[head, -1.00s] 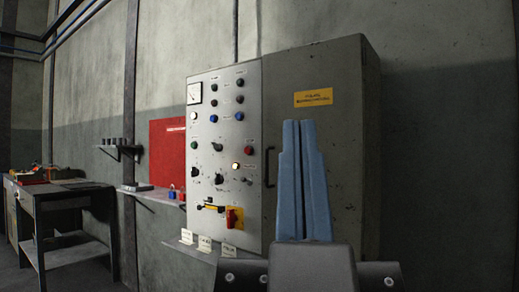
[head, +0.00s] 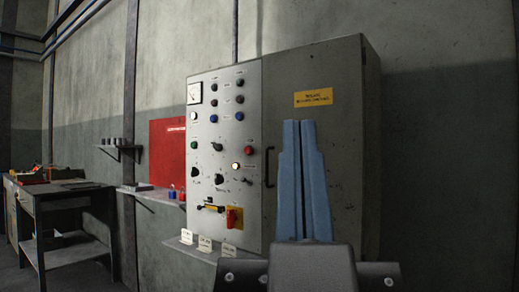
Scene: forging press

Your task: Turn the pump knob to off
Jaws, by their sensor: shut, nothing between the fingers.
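A grey control cabinet (head: 318,150) stands against the wall in the head view. Its left panel (head: 226,100) carries black knobs, one at the lower left (head: 195,172) and one lower centre (head: 219,179), with a small selector (head: 217,147) above. The labels are too small to read, so I cannot tell which one is the pump knob or its setting. My gripper (head: 303,123) has blue fingers pointing up, shut and empty. In the picture it lies right of the knobs, in front of the cabinet door, and hides part of it.
A red and yellow switch (head: 232,217) sits low on the panel, with a lit white lamp (head: 235,165) above it. A door handle (head: 268,167) is beside my fingers. A ledge with small cards (head: 204,244) runs below. A workbench (head: 60,205) stands at far left.

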